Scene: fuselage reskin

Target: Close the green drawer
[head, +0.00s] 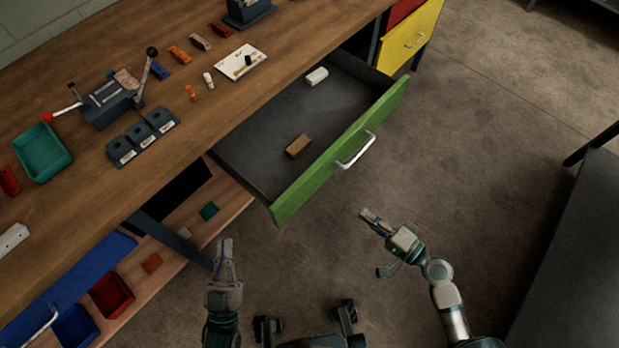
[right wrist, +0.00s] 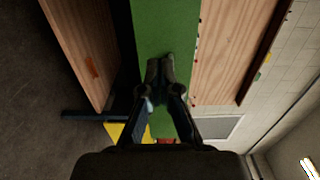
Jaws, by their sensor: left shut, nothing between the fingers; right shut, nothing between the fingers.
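The green drawer (head: 325,165) is pulled out from under the wooden workbench in the head view. Its silver handle (head: 356,150) is on the front face. A brown block (head: 299,146) and a white block (head: 317,76) lie inside. My right gripper (head: 368,215) is shut and empty, in front of the drawer and apart from the handle. In the right wrist view, the shut fingers (right wrist: 161,72) point over the green drawer front (right wrist: 165,30); the handle is not visible there. My left gripper (head: 226,245) is shut and empty, left of the drawer's near corner.
The bench top (head: 225,115) holds a teal tray (head: 42,153), a clamp device (head: 108,100) and small parts. A yellow drawer (head: 411,38) is beyond the green one. A lower shelf holds red (head: 111,294) and blue bins. Open floor lies right; a dark surface (head: 580,260) stands far right.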

